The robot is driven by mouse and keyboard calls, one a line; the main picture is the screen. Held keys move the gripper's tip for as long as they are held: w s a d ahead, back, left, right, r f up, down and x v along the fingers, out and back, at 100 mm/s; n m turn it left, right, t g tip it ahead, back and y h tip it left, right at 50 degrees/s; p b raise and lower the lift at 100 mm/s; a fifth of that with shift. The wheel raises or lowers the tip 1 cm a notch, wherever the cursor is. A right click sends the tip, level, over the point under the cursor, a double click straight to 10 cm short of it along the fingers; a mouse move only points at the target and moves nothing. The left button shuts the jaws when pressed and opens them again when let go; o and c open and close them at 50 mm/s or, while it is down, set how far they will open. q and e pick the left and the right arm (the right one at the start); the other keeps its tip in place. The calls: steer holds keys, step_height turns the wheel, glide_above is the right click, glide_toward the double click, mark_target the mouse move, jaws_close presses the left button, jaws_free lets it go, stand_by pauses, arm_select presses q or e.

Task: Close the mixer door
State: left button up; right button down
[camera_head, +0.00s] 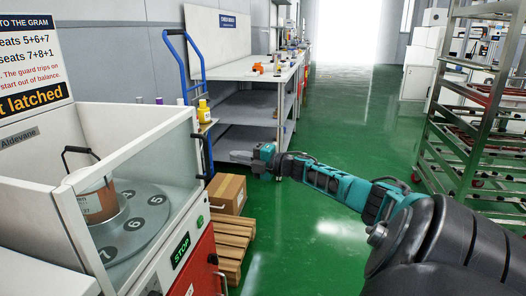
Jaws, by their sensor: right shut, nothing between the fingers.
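The mixer is a white machine at the left, with a clear guard panel (150,163) in a white frame and a red front (194,268) below it. The space above the panel looks open; I cannot tell which part is the door or whether it is latched. Inside, a round grey turntable (152,222) has numbered seats, and a container (98,204) with a brown label and black handle stands on it. My right gripper (240,157) is shut and empty, reaching left, right of the machine and apart from it. My left gripper is not in view.
A cardboard box (227,192) sits on a wooden pallet (230,247) beside the machine. A blue hand truck (186,68) and a workbench (258,70) stand behind. A metal rack (452,125) is at the right. The green floor (340,120) between is clear.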

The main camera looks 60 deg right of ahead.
arm_select(q)
steer(key=b, duration=0.2)
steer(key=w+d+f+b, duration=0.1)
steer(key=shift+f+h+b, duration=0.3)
steer(key=shift+b, duration=0.05)
arm_select(e)
steer(key=s+d, duration=0.1)
steer(key=d, duration=0.6)
steer(key=shift+d, duration=0.1)
steer(key=shift+s, duration=0.2)
